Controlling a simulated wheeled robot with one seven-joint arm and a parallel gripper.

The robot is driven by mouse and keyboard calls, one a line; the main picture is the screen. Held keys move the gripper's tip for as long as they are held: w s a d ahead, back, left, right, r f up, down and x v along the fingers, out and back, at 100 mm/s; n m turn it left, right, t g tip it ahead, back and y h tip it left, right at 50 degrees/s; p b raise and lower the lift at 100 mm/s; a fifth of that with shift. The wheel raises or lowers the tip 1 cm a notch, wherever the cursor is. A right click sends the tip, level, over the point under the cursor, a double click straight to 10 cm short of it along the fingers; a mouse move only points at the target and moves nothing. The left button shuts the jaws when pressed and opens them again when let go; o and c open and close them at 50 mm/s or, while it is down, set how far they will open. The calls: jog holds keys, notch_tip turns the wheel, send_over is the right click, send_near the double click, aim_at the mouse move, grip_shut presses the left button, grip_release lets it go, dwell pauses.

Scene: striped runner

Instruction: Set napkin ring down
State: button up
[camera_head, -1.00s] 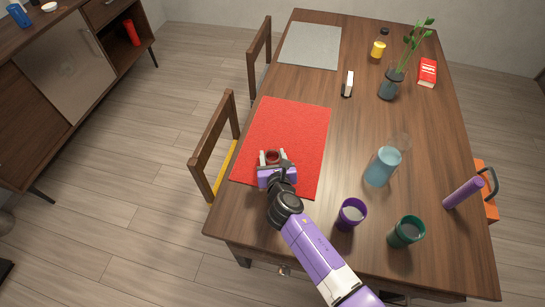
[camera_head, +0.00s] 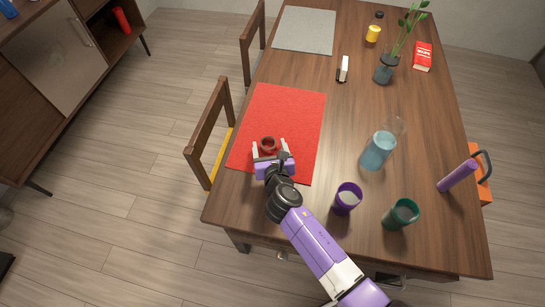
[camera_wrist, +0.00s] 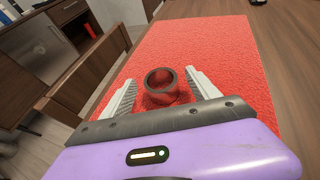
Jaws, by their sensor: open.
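The napkin ring (camera_head: 268,144) is a small dark red ring resting on the red placemat (camera_head: 285,112), near its front left part. In the wrist view the ring (camera_wrist: 161,87) lies between the two pale fingers, with gaps on both sides. My gripper (camera_head: 269,148) is open, its fingers apart on either side of the ring. In the wrist view my gripper (camera_wrist: 162,88) shows the red mat (camera_wrist: 215,45) stretching beyond it.
A purple cup (camera_head: 346,198), a green cup (camera_head: 401,213) and a blue pitcher (camera_head: 377,151) stand right of my arm. A grey placemat (camera_head: 304,30), vase (camera_head: 384,69) and red book (camera_head: 422,57) are farther back. A chair (camera_head: 208,130) stands at the left edge.

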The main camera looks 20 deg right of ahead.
jog(key=v, duration=0.9)
jog(key=shift+s+a, duration=0.1)
jog(key=shift+s, duration=0.2)
jog(key=shift+s, duration=0.2)
jog(key=s+m, duration=0.1)
jog(key=s, duration=0.1)
jog(key=s+f+m+y, duration=0.1)
jog(key=s+m, duration=0.1)
jog(key=s, duration=0.1)
jog(key=s+f+m, duration=0.1)
jog(key=s+m, duration=0.1)
jog(key=s, duration=0.1)
jog(key=s+r+m, duration=0.1)
jog(key=s+m, duration=0.2)
jog(key=s+m+y, duration=0.1)
jog(key=s+m, duration=0.2)
jog(key=s, duration=0.1)
jog(key=s+r+m+y, duration=0.1)
jog(key=s+m, duration=0.2)
jog(key=s, duration=0.1)
jog(key=shift+d+r, duration=0.25)
jog(key=shift+r, duration=0.1)
jog(key=s+d+r+m+t, duration=0.1)
jog(key=s+d+r+m, duration=0.1)
jog(key=s+r+m, duration=1.2)
notch_tip(320, 180, up, 4)
jog(key=m, duration=0.5)
jog(key=shift+d+f+t, duration=0.15)
jog(key=shift+d+t, duration=0.25)
